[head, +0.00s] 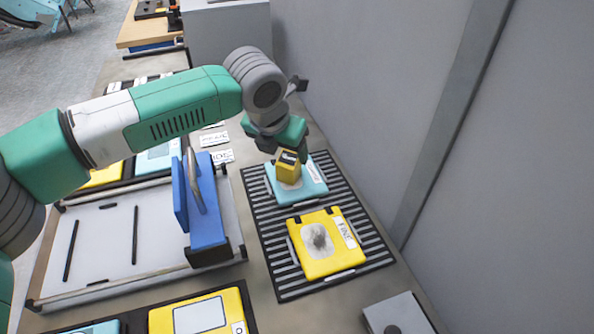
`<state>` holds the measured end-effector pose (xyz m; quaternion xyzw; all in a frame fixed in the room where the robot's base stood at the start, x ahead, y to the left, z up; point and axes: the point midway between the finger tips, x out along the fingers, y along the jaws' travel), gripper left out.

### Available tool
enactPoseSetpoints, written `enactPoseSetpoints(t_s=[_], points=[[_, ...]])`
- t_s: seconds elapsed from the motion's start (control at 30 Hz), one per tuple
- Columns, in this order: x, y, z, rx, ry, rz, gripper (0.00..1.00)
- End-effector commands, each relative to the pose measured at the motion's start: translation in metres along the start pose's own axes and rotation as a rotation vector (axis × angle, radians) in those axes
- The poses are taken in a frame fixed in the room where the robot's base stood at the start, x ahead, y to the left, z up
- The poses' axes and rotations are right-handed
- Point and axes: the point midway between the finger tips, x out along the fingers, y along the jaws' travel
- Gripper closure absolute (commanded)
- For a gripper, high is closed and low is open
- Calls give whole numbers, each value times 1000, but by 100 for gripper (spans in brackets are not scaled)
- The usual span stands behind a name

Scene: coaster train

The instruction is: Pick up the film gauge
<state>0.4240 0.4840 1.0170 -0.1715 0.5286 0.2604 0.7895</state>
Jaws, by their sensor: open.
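A small yellow block with a dark, marked top (288,168), which looks like the film gauge, is over the light blue panel (312,183) on the slatted rack. I cannot tell whether it rests on the panel. My gripper (287,150) is open and right at the top of the yellow block. The gripper and wrist hide part of the block's top, and I cannot see whether the fingers touch it.
A yellow panel (328,262) with a grey patch lies on the same dark slatted rack (290,287). A blue stand (207,220) rises left of the rack. A grey wall (390,90) borders the right side. A grey box (398,315) stands at the front right.

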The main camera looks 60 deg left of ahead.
Motion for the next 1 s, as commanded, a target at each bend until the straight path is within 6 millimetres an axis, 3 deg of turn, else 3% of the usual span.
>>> enactPoseSetpoints(t_s=[0.03,0.17,0.4,0.7,0.77,1.0], points=[[10,-1,-1,2,1,-2,33],[16,-1,-1,2,0,-3,33],[58,5,1,1,2,-6,33],[63,5,3,3,0,-5,33],[63,5,3,3,0,-5,41],[63,5,3,3,0,-6,86]])
